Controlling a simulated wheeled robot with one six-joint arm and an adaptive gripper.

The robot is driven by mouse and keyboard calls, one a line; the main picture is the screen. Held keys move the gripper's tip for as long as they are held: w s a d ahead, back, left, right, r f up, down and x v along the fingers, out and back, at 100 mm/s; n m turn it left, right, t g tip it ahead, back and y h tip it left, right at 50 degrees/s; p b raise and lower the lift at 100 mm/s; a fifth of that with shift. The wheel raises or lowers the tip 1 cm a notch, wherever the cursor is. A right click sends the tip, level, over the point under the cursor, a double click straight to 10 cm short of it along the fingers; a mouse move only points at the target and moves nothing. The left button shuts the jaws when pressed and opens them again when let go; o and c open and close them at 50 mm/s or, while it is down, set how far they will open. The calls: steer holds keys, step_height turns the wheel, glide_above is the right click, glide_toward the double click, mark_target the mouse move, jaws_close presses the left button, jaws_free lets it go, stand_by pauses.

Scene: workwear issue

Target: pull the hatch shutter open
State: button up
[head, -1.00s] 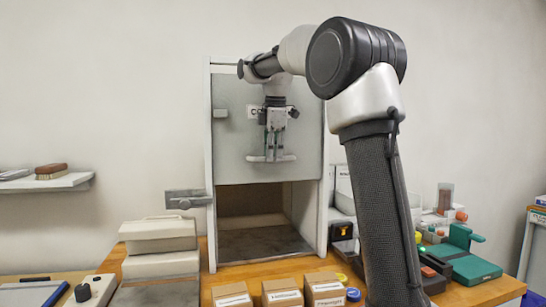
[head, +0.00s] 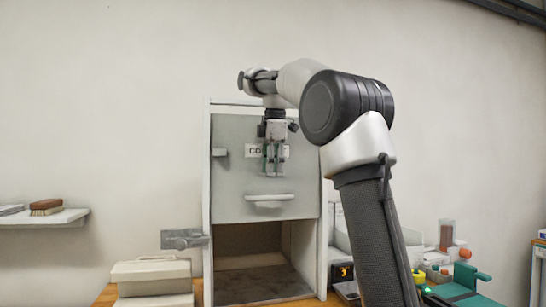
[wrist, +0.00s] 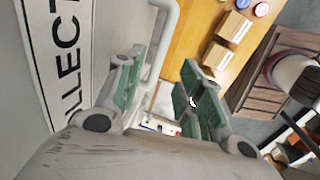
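The hatch shutter (head: 236,190) is a grey panel in a white-framed cabinet. It is raised, with an open dark compartment (head: 250,262) below it. A pale bar handle (head: 269,198) runs across its lower part; the bar also shows in the wrist view (wrist: 166,45). My gripper (head: 272,174) points down in front of the panel, just above the handle and apart from it. In the wrist view my gripper (wrist: 165,90) has its green-padded fingers spread, with nothing between them. The arm partly covers a lettered label (wrist: 62,45) on the panel.
A latch plate (head: 183,239) sticks out left of the cabinet. A pale case (head: 150,276) stands on the bench at lower left. A green device (head: 462,287) is at right. Small cardboard boxes (wrist: 234,26) stand in front, below the hatch.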

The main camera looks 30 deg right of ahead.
steer(key=r, duration=0.4)
steer(key=shift+s, duration=0.35)
steer(key=s+f+m+t, duration=0.2)
steer(key=s+f+m, duration=1.3)
steer(key=s+f, duration=1.4)
steer(key=shift+s+a+m, duration=0.35)
steer(key=shift+s+m, duration=0.05)
steer(key=shift+s, duration=0.25)
